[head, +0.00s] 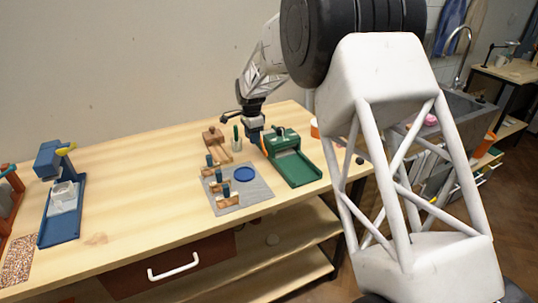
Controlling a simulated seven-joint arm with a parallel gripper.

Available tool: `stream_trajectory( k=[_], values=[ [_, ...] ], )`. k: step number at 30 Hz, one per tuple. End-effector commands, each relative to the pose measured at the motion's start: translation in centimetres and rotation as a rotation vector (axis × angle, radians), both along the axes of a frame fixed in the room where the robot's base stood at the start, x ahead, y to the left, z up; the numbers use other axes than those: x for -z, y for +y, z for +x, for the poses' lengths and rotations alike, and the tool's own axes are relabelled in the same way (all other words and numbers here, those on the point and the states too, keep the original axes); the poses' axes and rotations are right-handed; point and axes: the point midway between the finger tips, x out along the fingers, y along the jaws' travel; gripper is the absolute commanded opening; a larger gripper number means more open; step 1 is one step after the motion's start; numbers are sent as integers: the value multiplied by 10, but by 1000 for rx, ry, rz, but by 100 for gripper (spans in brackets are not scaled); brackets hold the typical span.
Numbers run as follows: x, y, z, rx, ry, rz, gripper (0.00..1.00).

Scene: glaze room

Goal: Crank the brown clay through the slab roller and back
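A green machine (301,168) with a raised housing at its back end and a long flat bed towards me stands near the right end of the wooden table; it looks like the slab roller. I cannot make out its crank clearly, as my arm is close by. I see no brown clay on its bed that I can tell for certain. My gripper (254,136) is small in the head view, pointing down just left of the green housing. Its fingers are too small to tell whether they hold anything or touch the machine.
A grey mat (259,197) with a blue disc (244,174) and several blue-handled wooden tools lies left of the green machine. A wooden piece (214,139) lies behind it. A blue machine (60,229) stands far left. The table between is clear. A sink is at right.

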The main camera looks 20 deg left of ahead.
Motion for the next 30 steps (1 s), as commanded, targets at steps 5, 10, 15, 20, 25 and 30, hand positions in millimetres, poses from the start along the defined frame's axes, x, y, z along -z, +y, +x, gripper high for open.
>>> stream_trajectory(
  k=[5,10,15,20,25,30],
  values=[
    [6,5,4,0,0,0,34],
    [9,7,7,0,0,0,34],
    [8,5,5,0,-1,1,34],
    [5,1,2,0,-1,1,34],
    [1,-4,-4,0,0,0,34],
    [-2,-10,-9,0,1,-1,34]
  ],
)
